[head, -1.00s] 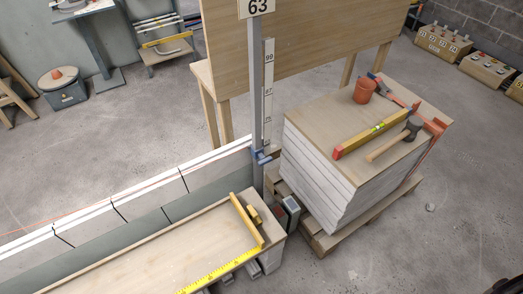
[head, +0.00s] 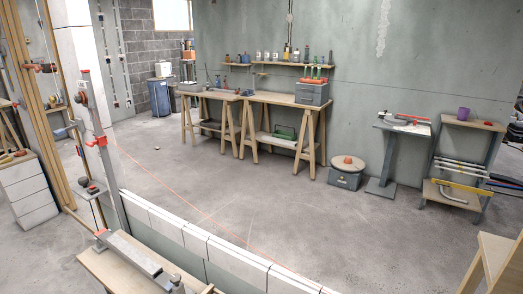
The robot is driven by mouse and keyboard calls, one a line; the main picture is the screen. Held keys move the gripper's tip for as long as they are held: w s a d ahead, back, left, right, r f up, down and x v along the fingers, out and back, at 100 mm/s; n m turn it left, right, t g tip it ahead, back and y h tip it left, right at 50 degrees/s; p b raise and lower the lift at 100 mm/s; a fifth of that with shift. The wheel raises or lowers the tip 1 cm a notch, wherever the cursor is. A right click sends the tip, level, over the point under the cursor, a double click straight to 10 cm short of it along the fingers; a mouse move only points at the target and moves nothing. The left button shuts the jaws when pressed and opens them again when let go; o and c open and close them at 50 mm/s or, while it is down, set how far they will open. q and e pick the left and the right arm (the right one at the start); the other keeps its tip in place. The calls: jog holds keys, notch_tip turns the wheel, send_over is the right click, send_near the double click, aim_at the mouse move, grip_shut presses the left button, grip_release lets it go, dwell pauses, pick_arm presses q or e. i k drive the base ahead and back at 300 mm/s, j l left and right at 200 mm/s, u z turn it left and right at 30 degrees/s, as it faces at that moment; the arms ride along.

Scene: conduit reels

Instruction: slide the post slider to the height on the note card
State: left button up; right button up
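The measuring post with the blue slider and the card reading 63 is outside the present view. At the left a different-looking grey upright (head: 90,105) stands at the end of the low block wall, with a red clamp-like part (head: 97,141) partway up it. I cannot tell whether that part slides, and I read no number on it. No note card is legible in this view. Neither of my grippers shows.
The low white block wall (head: 195,240) with a red string runs across the front. Workbenches (head: 262,103) stand at the back wall. The middle floor is open.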

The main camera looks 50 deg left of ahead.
aim_at(102, 142)
jog(key=u, duration=2.85)
jog(key=i+j+z, duration=0.1)
jog(key=z, duration=0.3)
jog(key=i+j+z, duration=0.1)
jog(key=z, duration=0.3)
jog(key=i+j+z, duration=0.1)
jog(key=z, duration=0.3)
